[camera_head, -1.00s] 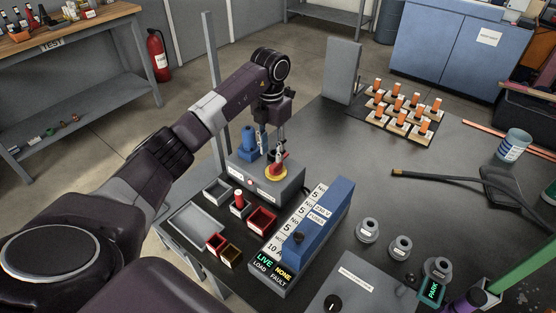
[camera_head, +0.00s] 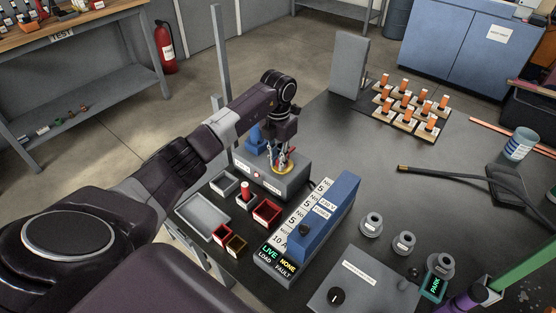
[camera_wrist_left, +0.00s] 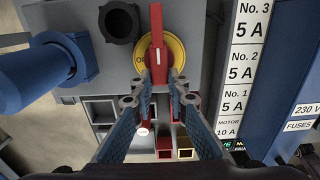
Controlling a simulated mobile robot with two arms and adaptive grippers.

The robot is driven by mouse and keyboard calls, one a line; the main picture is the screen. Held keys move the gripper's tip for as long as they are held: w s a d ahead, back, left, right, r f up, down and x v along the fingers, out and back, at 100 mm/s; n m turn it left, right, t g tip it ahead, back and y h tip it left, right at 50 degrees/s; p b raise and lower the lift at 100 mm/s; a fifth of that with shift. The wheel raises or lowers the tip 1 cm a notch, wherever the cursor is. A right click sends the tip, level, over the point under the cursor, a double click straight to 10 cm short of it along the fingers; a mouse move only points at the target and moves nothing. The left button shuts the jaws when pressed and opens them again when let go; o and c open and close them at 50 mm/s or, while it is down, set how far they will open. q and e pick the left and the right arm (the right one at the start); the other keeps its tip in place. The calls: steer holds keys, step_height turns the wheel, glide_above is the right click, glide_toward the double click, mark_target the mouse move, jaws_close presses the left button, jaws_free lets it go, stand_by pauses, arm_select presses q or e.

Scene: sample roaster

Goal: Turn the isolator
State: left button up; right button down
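The isolator is a red handle with a white line on a round yellow plate (camera_wrist_left: 176,50), on top of a grey box (camera_head: 290,185). In the left wrist view the red handle (camera_wrist_left: 156,35) points straight up and down the picture. My left gripper (camera_head: 283,160) is at the handle from above. Its fingertips (camera_wrist_left: 158,82) stand on either side of the handle's near end, very close to it. Whether they press on it I cannot tell. In the head view the fingers partly hide the handle. My right gripper is not in view.
A blue plug (camera_head: 254,138) stands behind the handle. Small trays, one grey (camera_head: 204,216) and one red (camera_head: 266,210), lie in front of the box. A fuse panel with a blue cover (camera_head: 330,215) stands to the right.

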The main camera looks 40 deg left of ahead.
mark_target(288, 167)
arm_select(q)
steer(key=shift+c, duration=1.3)
jaws_close()
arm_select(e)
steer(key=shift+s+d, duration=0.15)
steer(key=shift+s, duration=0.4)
